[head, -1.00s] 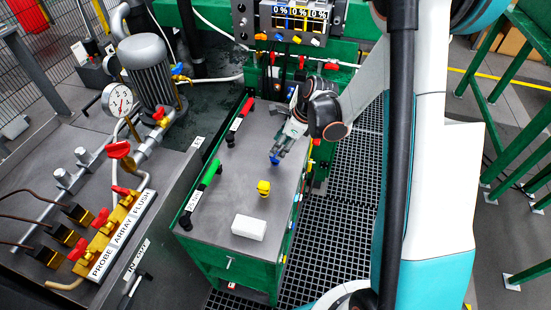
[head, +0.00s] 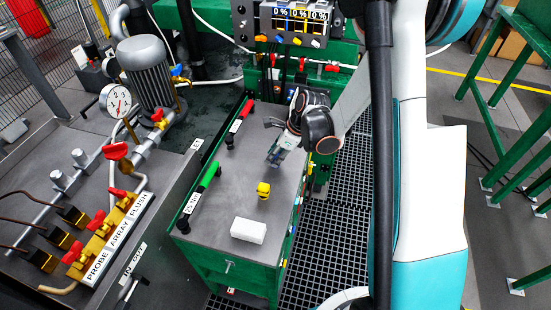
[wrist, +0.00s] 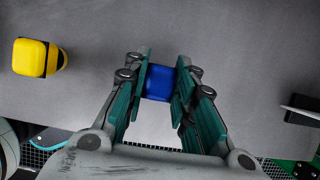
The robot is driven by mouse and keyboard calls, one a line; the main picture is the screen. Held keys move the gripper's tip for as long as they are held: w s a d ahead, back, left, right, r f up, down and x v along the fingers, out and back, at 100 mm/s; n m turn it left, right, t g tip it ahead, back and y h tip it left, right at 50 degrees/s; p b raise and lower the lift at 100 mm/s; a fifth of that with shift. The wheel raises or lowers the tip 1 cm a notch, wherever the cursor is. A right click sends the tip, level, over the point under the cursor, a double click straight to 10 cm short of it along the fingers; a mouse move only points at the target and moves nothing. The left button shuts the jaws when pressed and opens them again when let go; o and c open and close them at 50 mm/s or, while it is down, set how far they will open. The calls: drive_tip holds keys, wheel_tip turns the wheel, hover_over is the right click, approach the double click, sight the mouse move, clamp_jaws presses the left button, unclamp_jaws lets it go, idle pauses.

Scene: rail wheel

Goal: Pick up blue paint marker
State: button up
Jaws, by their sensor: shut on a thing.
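The blue paint marker shows in the wrist view as a blue block (wrist: 160,82) between the two fingertips of my gripper (wrist: 160,84), with the pads against its sides. In the head view my gripper (head: 275,158) is over the grey top of the green cart, right of its middle, and the marker is hidden there. I cannot tell whether the marker touches the cart top.
A yellow object with a black band (head: 263,190) stands nearby on the cart top (head: 235,165); it also shows in the wrist view (wrist: 36,57). A white block (head: 248,230) lies at the near edge. Red (head: 240,122) and green (head: 203,186) handled tools lie along the left edge.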

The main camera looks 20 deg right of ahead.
drive_tip(key=shift+r, duration=0.1)
wheel_tip(320, 180, up, 20)
drive_tip(key=p, duration=0.6)
drive_tip(key=o, duration=0.3)
drive_tip(key=shift+c, duration=1)
